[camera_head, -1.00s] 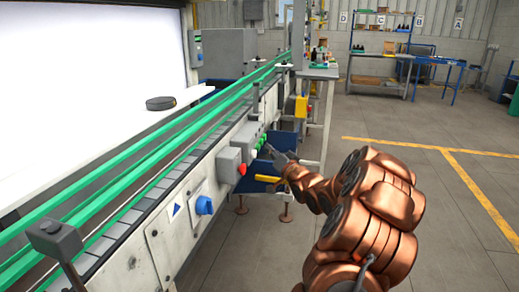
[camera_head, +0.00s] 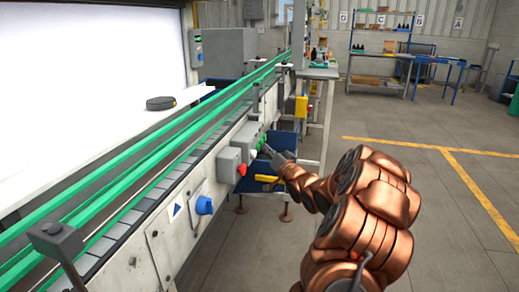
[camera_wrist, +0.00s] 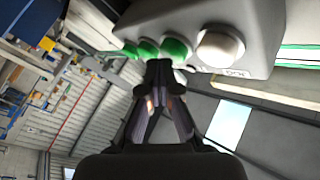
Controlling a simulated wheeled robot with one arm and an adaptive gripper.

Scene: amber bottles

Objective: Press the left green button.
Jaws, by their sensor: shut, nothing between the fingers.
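A grey control box (camera_head: 246,138) on the side of the conveyor carries green buttons (camera_head: 263,140), small in the head view. In the wrist view the box (camera_wrist: 185,14) shows a large green button (camera_wrist: 175,47), another green button (camera_wrist: 148,46) to its left, a further green part (camera_wrist: 129,49) and a white button (camera_wrist: 219,46). My gripper (camera_head: 267,150) is shut and empty, its tips close to the green buttons. In the wrist view the fingertips (camera_wrist: 160,66) overlap the lower edges of the two middle green buttons; I cannot tell whether they touch.
A grey box with a red button (camera_head: 241,169) and a blue knob (camera_head: 204,205) sit nearer along the conveyor. A blue bin (camera_head: 256,180) is below my gripper. The green conveyor rails (camera_head: 150,150) run above. The floor to the right is clear.

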